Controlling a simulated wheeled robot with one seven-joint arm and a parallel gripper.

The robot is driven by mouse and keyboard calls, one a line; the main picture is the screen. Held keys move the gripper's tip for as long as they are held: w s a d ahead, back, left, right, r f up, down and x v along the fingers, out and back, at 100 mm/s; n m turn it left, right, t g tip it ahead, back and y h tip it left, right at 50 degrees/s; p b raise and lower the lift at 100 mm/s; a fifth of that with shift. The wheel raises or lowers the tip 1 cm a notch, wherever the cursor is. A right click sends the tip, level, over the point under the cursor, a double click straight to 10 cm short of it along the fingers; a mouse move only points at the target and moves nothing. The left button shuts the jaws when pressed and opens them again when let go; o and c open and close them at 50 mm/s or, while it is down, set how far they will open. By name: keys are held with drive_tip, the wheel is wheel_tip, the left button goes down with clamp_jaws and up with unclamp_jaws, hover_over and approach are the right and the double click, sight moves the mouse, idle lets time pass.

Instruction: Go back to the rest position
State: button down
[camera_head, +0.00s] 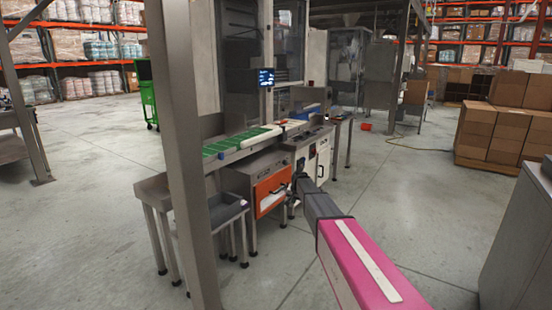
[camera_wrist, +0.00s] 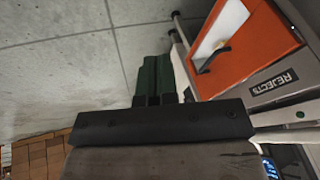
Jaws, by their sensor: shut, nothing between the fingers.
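My gripper (camera_wrist: 156,72) shows in the wrist view as two dark green fingers side by side, shut with nothing between them. In the head view my arm reaches forward from the lower right, and its end is near the front of the weighing line. The gripper's tips are hard to make out there. An orange-fronted box (camera_head: 272,190) stands just left of the arm's end. In the wrist view its orange panel (camera_wrist: 235,50) and a "REJECTS" label are at the upper right, beside the fingers. I cannot tell the exact gap.
A conveyor with a green belt (camera_head: 235,143) runs above the box. A steel post (camera_head: 184,150) rises at the left front. Stacked cartons (camera_head: 490,135) stand on the right, and a grey cabinet (camera_head: 515,240) is at the lower right. The concrete floor between them is clear.

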drive_tip(key=s+d+n+g, duration=0.1)
drive_tip(key=s+d, duration=0.2)
drive_tip(key=s, duration=1.3)
drive_tip(key=s+d+f+n+g+h, duration=0.1)
drive_tip(key=s+d+g, duration=0.1)
drive_tip(key=s, duration=1.4)
drive_tip(key=s+d+f+n+g, duration=0.1)
drive_tip(key=s+d, duration=0.3)
drive_tip(key=s, duration=1.2)
drive_tip(key=shift+n+g, duration=0.3)
drive_tip(key=shift+g, duration=0.1)
drive_tip(key=shift+f, duration=0.1)
